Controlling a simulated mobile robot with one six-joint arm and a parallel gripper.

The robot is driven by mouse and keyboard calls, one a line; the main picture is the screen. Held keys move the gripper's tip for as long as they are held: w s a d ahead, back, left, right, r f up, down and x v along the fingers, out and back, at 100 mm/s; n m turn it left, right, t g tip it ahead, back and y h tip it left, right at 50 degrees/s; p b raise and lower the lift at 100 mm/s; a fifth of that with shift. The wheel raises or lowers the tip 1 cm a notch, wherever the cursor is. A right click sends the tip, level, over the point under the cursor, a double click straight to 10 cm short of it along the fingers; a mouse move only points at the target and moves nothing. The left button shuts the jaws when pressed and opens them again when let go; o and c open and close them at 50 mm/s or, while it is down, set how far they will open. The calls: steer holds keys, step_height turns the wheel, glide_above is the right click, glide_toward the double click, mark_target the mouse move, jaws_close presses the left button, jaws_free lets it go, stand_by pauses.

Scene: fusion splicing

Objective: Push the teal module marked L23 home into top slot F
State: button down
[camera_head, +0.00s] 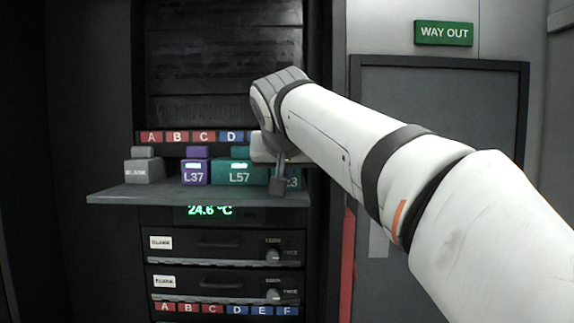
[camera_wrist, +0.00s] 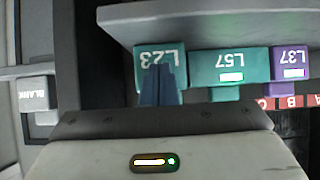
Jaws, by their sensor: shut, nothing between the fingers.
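The teal module marked L23 (camera_wrist: 145,56) shows upside down in the wrist view, at the end of the row beside L57. In the head view only a piece of it (camera_head: 294,182) shows, the rest hidden behind my wrist and fingers. My gripper (camera_wrist: 160,70) is shut and empty, its fingertips over the front of L23; I cannot tell whether they touch it. My gripper also shows in the head view (camera_head: 276,188). The top label strip (camera_head: 190,137) reads A to D; the E and F labels are hidden by my arm.
Teal L57 (camera_head: 239,173), purple L37 (camera_head: 195,172) and a grey blank (camera_head: 143,171) stand left of L23, behind a protruding grey shelf (camera_head: 130,197). L57 and L37 show lit green lights. Blank drawers (camera_head: 220,245) with knobs lie below.

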steer(key=shift+w, duration=2.6)
steer(key=shift+s+f+b, duration=0.1)
steer(key=shift+s+b, duration=0.75)
steer(key=shift+s, duration=0.7)
steer(key=shift+s+b, duration=0.95)
steer(key=shift+s, duration=1.55)
